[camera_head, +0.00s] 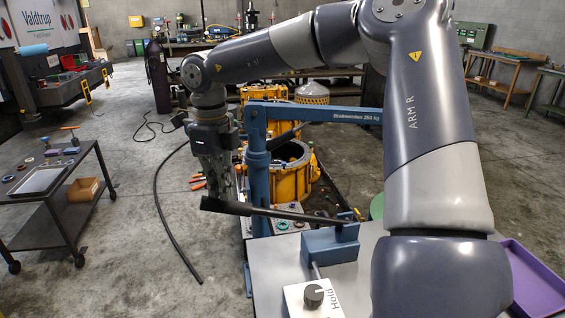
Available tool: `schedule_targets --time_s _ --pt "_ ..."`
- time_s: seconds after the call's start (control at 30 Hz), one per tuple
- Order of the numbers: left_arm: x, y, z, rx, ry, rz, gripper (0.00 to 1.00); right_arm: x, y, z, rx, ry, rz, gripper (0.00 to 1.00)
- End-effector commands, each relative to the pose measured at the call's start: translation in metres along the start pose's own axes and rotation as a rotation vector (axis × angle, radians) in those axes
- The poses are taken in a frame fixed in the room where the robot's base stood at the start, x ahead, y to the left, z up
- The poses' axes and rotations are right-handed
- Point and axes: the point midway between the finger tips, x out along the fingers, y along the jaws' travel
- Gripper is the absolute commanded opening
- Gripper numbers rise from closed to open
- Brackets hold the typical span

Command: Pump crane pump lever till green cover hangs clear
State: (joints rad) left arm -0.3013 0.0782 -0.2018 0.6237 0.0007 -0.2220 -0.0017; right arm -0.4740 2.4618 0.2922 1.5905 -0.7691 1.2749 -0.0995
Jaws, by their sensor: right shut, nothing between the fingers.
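The blue crane (257,190) stands in the middle, its boom (320,112) reaching right behind my right arm. The dark pump lever (280,212) runs nearly level from the left to a small blue block (330,243). My right gripper (218,194) points down at the lever's left end, shut with nothing between its fingers; whether it touches the lever I cannot tell. A green edge (377,207) shows beside my right forearm; most of it is hidden, and I cannot tell if it is the green cover or hangs. My left gripper is out of view.
A yellow housing (290,172) stands behind the crane. A control box with a black knob (313,296) sits at the front of a grey table. A purple tray (538,282) lies at right. A dark cart (60,190) stands left. A hose (163,213) crosses the open floor.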

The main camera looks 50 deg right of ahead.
Motion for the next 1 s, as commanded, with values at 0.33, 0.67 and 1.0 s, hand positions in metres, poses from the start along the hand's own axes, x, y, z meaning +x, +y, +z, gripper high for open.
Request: schedule_targets --time_s 0.33,0.67,1.0 --pt "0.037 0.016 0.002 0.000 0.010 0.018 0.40 0.053 0.005 0.005 0.002 0.020 0.001 0.00" --pt "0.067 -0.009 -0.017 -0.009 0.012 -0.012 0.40 0.100 0.011 0.017 0.002 0.017 -0.001 0.00" --pt "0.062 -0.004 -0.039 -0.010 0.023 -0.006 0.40 0.107 0.013 0.021 0.001 0.013 0.001 0.00"
